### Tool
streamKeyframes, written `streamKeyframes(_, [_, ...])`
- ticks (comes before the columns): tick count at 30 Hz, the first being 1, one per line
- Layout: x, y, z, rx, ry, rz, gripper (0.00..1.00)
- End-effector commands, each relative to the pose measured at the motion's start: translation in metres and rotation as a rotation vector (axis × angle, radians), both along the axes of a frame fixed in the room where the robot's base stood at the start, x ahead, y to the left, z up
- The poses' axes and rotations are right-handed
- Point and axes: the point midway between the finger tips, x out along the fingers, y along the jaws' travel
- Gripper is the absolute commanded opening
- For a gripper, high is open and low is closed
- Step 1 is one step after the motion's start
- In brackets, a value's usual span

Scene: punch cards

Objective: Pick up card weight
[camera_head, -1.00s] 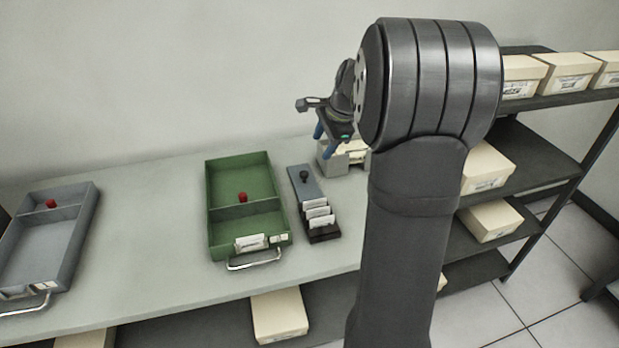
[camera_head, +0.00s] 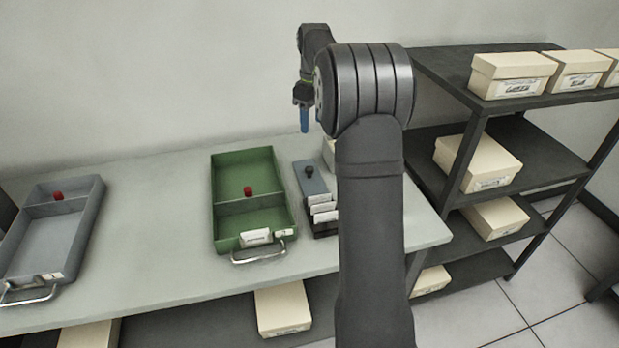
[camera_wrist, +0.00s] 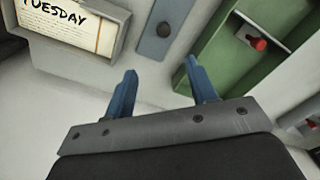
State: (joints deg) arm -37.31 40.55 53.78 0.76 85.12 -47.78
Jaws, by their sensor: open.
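The card weight, a flat slate-grey plate with a black knob (camera_head: 311,181), lies at the back end of the dark card rack to the right of the green tray. In the wrist view the card weight (camera_wrist: 152,46) is at the top centre, beyond the fingertips. My gripper (camera_head: 304,130) hangs above the back of the table with its blue fingers pointing down. In the wrist view my gripper (camera_wrist: 160,67) is open and empty, with a clear gap between its fingers. It is apart from the weight. My arm hides part of the rack's right side.
White cards (camera_head: 322,207) stand in the rack in front of the weight. The green tray (camera_head: 216,200) with a red knob is to the left, and a grey tray (camera_head: 85,225) farther left. A box labelled TUESDAY (camera_wrist: 111,14) is near the gripper. Shelves with cream boxes (camera_head: 510,80) stand right.

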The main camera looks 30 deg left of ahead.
Motion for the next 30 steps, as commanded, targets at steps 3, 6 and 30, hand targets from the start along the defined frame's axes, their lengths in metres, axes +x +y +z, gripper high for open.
streamKeyframes(3, [0.001, 0.002, 0.0, -0.015, -0.001, 0.072, 0.52])
streamKeyframes(6, [0.001, 0.002, -0.008, -0.02, 0.001, 0.091, 0.52])
streamKeyframes(30, [-0.003, 0.003, -0.13, -0.018, 0.001, 0.087, 0.52])
